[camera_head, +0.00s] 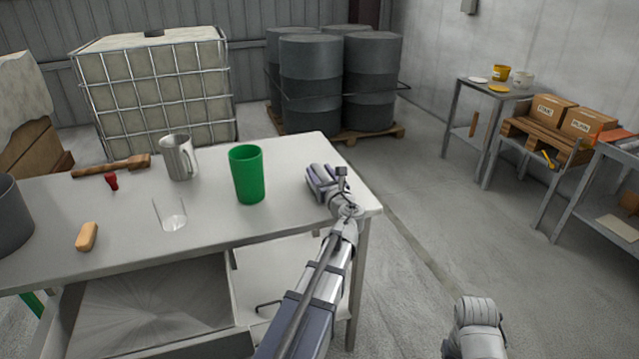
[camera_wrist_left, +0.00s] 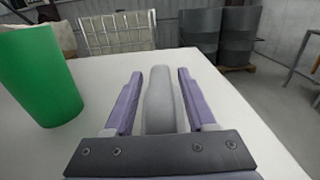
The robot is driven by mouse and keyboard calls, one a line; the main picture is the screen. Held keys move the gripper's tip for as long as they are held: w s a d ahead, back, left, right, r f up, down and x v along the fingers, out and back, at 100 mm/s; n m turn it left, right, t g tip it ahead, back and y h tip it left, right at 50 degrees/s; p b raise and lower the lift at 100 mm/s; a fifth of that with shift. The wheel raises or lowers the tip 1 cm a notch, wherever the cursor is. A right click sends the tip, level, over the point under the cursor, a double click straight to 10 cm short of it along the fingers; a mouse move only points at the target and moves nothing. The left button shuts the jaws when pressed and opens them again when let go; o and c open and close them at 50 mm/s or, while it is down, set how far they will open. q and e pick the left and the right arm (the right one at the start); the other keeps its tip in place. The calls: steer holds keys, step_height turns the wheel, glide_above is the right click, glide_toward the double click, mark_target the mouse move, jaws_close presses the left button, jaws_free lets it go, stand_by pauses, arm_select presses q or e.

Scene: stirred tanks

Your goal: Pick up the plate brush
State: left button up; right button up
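My left gripper (camera_head: 321,181) is low over the right end of the grey table (camera_head: 110,225). Its two purple fingers (camera_wrist_left: 158,100) are apart, on either side of a pale grey, long, rounded thing (camera_wrist_left: 160,97). Narrow gaps show beside that thing, so the fingers do not look closed on it. It may be the plate brush; its bristles cannot be made out. A brown wooden tool (camera_head: 112,167) with a handle and a wider head, also brush-like, lies at the table's back left.
A green cup (camera_head: 247,174) stands just left of my left gripper, also large in the wrist view (camera_wrist_left: 38,75). A metal jug (camera_head: 179,158), clear glass (camera_head: 170,213), red item (camera_head: 112,181) and orange-tan block (camera_head: 87,236) stand farther left. The table's right edge is close.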

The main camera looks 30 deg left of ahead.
arm_select(q)
jaws_close()
stand_by(0.6)
step_height(320, 180, up, 17)
steer(key=p, duration=1.7)
steer(key=shift+r, duration=0.15)
